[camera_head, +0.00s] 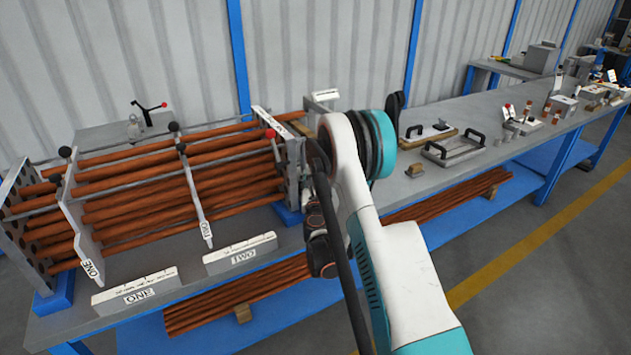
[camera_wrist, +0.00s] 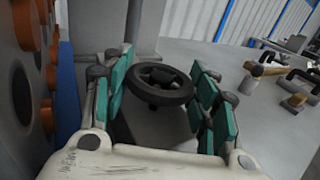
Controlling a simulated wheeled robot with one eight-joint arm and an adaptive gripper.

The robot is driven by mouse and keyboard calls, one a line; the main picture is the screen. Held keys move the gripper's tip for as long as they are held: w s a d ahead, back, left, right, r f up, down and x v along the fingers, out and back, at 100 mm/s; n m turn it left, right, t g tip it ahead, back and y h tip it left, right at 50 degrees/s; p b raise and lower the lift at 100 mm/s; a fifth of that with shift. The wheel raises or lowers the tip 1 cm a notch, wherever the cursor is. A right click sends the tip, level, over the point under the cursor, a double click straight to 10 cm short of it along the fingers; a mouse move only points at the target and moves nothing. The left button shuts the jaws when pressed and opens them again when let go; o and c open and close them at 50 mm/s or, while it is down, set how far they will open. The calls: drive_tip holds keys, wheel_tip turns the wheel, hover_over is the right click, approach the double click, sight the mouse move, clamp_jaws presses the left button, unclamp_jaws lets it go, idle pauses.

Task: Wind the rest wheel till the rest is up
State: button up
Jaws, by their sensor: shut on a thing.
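The rest wheel is a black spoked handwheel (camera_wrist: 160,85), seen in the wrist view above a grey base. My gripper (camera_wrist: 162,73) has teal-padded fingers on either side of the wheel and is shut on its rim. In the head view my arm hides the wheel and the fingers. A pale bracket (camera_head: 321,97) stands at the right end of the tube bundle (camera_head: 130,195), close behind my arm. A grey upright (camera_wrist: 95,22) rises behind the wheel in the wrist view. I cannot tell which part is the rest or how high it stands.
Copper tubes run through plates marked ONE (camera_head: 84,240) and TWO (camera_head: 196,200), left of my arm. Matching marked blocks (camera_head: 137,291) lie in front. Black-handled pieces (camera_head: 455,148) lie on the bench to the right. Loose tubes (camera_head: 240,295) lie on the lower shelf.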

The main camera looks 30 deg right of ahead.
sight(315, 177)
drive_tip(key=o, duration=1.1)
wheel_tip(315, 177, up, 10)
drive_tip(key=shift+f, duration=0.1)
